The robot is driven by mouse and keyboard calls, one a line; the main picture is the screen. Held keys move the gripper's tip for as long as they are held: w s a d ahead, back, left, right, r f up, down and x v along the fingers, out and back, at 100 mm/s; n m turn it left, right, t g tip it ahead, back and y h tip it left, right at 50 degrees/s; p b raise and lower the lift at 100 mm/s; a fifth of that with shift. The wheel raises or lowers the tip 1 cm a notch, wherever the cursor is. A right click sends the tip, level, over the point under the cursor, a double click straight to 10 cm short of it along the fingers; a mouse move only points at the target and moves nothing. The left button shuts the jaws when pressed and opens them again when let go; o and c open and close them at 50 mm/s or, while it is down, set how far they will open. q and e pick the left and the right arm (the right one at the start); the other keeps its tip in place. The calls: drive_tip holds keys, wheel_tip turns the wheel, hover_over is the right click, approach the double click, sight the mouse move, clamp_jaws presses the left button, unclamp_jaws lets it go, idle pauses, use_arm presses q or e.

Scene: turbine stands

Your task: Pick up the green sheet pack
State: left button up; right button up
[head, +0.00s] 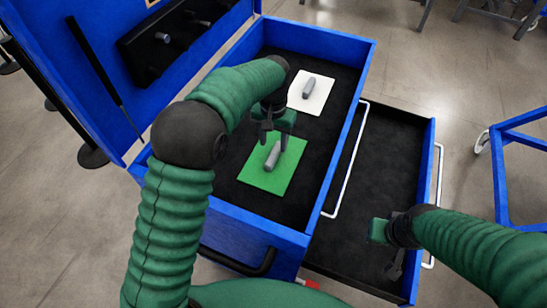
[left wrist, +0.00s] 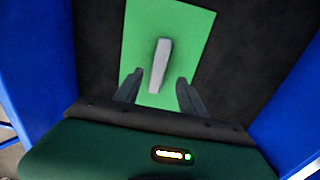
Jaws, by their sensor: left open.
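The green sheet pack (head: 262,180) lies flat on the dark floor of the blue box, with a grey cylindrical handle (head: 272,156) standing out from its middle. My left gripper (head: 268,136) is over the far part of the green sheet, close to the handle. In the left wrist view the green sheet (left wrist: 190,22) fills the middle and the grey handle (left wrist: 160,65) lies ahead, between the lines of the two open fingers (left wrist: 158,92). The fingers hold nothing. My right gripper (head: 385,245) is over the open drawer at the right, and its jaw state is unclear.
A white sheet with a grey handle (head: 322,98) lies farther back in the blue box (head: 250,222). The box walls surround the sheets, and its lid (head: 70,75) stands open at the left. An open black drawer (head: 385,160) is at the right. A blue frame (head: 510,170) stands beyond it.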

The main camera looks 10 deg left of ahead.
sight(274, 153)
use_arm(q)
drive_tip(key=f, duration=0.4)
drive_tip(key=shift+s+d+f, duration=0.2)
drive_tip(key=shift+s+f, duration=0.1)
drive_tip(key=shift+s, duration=0.05)
drive_tip(key=shift+f, duration=0.3)
drive_tip(key=shift+w+f, duration=0.2)
clamp_jaws()
drive_tip(key=shift+r, duration=0.1)
idle(0.5)
